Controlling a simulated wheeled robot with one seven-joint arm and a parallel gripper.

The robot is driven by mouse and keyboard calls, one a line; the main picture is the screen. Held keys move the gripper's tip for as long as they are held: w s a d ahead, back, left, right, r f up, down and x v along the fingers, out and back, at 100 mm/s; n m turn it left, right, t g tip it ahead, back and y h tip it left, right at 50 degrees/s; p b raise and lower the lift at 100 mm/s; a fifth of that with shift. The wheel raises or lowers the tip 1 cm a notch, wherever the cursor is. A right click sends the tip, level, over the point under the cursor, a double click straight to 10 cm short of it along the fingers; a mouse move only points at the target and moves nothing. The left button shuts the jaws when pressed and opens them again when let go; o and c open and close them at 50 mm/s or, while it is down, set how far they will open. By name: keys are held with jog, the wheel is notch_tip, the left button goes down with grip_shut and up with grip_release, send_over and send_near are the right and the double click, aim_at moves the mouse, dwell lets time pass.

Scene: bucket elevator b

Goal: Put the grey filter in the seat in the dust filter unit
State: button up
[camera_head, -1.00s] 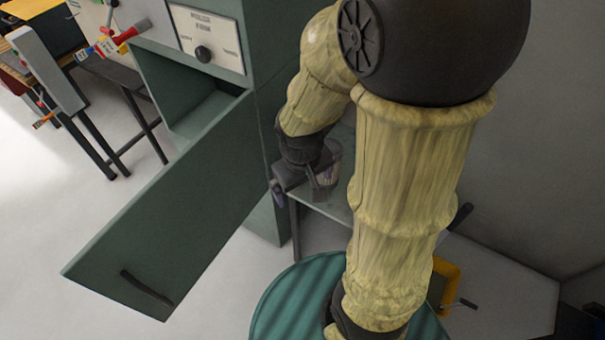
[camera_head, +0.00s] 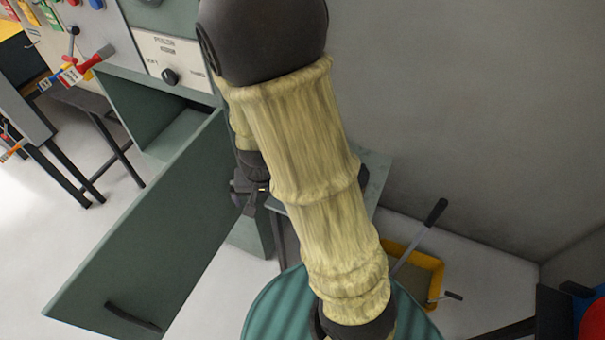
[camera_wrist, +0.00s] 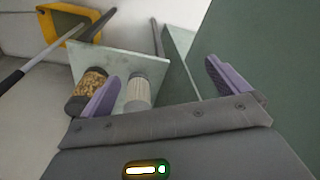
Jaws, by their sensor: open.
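In the wrist view a pale grey ribbed cylinder (camera_wrist: 140,88), which looks like the grey filter, stands on a small table (camera_wrist: 110,60). My gripper (camera_wrist: 163,72) is open, with its two purple fingers apart and nothing held. The grey cylinder shows beyond the fingers, nearer the left one. In the head view my gripper (camera_head: 247,196) is partly hidden by my arm, beside the small table (camera_head: 372,180). The green cabinet (camera_head: 190,85), which looks like the dust filter unit, has its door (camera_head: 140,240) open. Its seat is not visible.
A brown speckled cylinder (camera_wrist: 88,85) stands left of the grey one, close to the left finger. A yellow tray (camera_head: 432,285) with a long-handled tool (camera_head: 420,235) lies on the floor at right. A dark bench (camera_head: 90,100) stands behind the open door.

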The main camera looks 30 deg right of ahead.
jog(key=w+d+f+m+h+p, duration=0.25)
jog(key=w+f+m+h, duration=0.2)
jog(key=f, duration=0.25)
jog(key=w+d+r+m+t+h, duration=0.3)
jog(key=w+h, duration=0.1)
jog(key=h, duration=0.1)
jog(key=shift+w+d+h+p, duration=0.15)
jog(key=shift+d+h+p, duration=0.05)
jog(key=shift+h+p, duration=0.15)
jog(key=shift+m, duration=0.25)
jog(key=b+x, duration=0.3)
jog(key=x, duration=0.3)
jog(key=b+x, duration=0.2)
jog(key=x, duration=0.4)
jog(key=shift+w+r+b, duration=0.1)
jog(key=shift+w+b, duration=0.15)
jog(key=shift+b, duration=0.15)
